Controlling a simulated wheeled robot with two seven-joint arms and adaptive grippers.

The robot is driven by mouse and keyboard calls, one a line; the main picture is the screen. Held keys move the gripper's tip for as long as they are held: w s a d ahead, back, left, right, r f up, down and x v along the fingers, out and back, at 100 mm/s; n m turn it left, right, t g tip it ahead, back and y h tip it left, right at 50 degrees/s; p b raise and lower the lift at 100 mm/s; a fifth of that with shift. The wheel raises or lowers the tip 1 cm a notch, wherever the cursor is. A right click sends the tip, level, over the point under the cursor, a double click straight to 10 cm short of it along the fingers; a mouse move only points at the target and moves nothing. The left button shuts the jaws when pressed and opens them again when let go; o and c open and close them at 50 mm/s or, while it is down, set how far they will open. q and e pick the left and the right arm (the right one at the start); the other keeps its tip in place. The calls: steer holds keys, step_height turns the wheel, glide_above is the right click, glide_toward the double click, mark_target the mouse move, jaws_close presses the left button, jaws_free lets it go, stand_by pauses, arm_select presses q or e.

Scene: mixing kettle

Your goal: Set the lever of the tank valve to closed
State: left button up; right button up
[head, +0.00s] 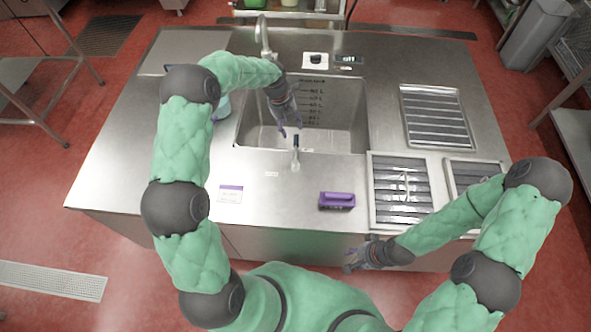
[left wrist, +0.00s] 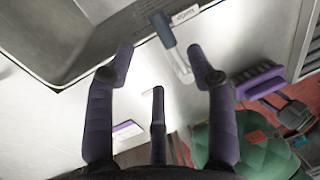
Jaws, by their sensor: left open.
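The tank valve (head: 295,163) sits at the front rim of the sink tank. Its dark blue lever (head: 296,141) points back toward the tank, in line with the pale spout. In the left wrist view the lever (left wrist: 162,29) is ahead of the fingertips and the valve body (left wrist: 181,65) lies beyond, between the fingers. My left gripper (head: 291,127) is open above the tank's front edge, just behind the lever, and appears apart from it. It also shows in the left wrist view (left wrist: 160,72), with nothing between its fingers. My right gripper (head: 351,261) is low at the counter's front; its opening is unclear.
The steel tank (head: 330,105) has volume marks on its back wall. A faucet (head: 263,38) stands behind it. A purple brush (head: 337,201) and a label card (head: 230,194) lie on the counter. Slatted grates (head: 437,117) are at the right. Counter around the valve is clear.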

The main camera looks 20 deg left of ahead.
mark_target(296, 149)
arm_select(q)
step_height(296, 149, down, 7)
steer(key=d+b, duration=0.1)
steer(key=b, duration=0.2)
steer(key=shift+w+d, duration=0.15)
steer(key=shift+w, duration=0.05)
steer(key=shift+f+b, duration=0.15)
steer(key=shift+b, duration=0.2)
